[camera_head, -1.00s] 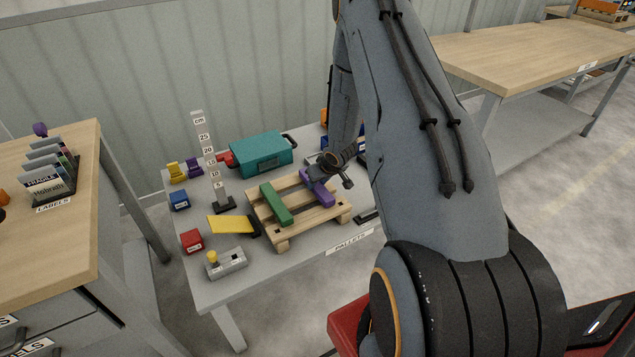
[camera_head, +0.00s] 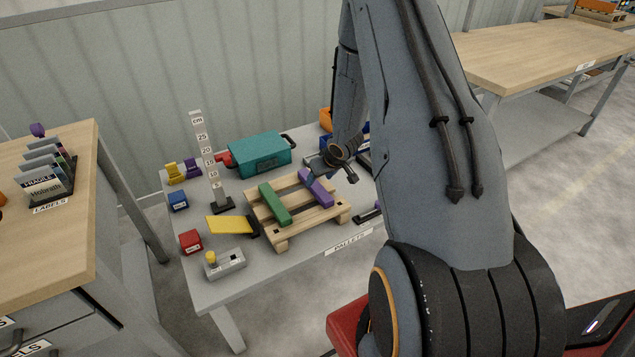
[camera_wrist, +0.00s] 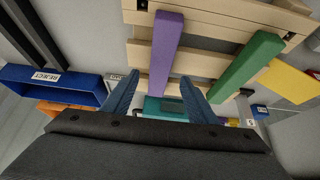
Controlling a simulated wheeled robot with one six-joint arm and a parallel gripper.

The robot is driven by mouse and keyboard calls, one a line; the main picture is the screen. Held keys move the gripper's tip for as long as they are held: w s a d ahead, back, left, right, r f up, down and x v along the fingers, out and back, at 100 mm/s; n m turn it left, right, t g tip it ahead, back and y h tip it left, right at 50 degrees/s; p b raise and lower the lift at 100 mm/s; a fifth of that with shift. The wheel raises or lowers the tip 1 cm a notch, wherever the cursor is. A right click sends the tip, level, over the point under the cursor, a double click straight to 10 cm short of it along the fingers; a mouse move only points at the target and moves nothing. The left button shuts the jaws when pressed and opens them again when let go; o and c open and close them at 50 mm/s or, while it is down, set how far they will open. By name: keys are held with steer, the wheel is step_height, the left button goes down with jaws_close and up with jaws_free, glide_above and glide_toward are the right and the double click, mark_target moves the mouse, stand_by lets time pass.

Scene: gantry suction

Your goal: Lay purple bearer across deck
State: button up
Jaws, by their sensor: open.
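The purple bearer (camera_head: 316,188) lies flat across the slats of the wooden pallet deck (camera_head: 290,227), on its right part. It also shows in the wrist view (camera_wrist: 165,50). A green bearer (camera_head: 274,204) lies across the deck to its left, roughly parallel and apart; it shows in the wrist view too (camera_wrist: 247,64). My gripper (camera_wrist: 160,82) is open and empty. Its fingers point toward the near end of the purple bearer in the wrist view and appear clear of it. In the head view my gripper (camera_head: 318,164) is behind the bearer's far end, and its fingers are partly hidden.
A blue reject bin (camera_wrist: 50,84) lies to the left in the wrist view.

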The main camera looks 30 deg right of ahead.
steer(key=shift+v, duration=1.45)
steer(key=shift+r, duration=0.15)
steer(key=s+a+r+g+h, duration=0.2)
steer(key=s+a+r, duration=0.65)
steer(key=r, duration=0.45)
steer(key=s+a+r+g, duration=0.1)
steer(key=s+a+r, duration=0.1)
steer(key=s+a, duration=0.2)
steer(key=s+a+r+g+y, duration=0.1)
steer(key=s+a+r, duration=0.2)
steer(key=s, duration=0.5)
steer(key=s+a+r+g, duration=0.1)
steer(key=s+a+r, duration=0.2)
steer(key=s+a, duration=0.2)
steer(key=shift+s+g+y, duration=0.4)
steer(key=shift+s, duration=0.7)
steer(key=shift+r, duration=0.15)
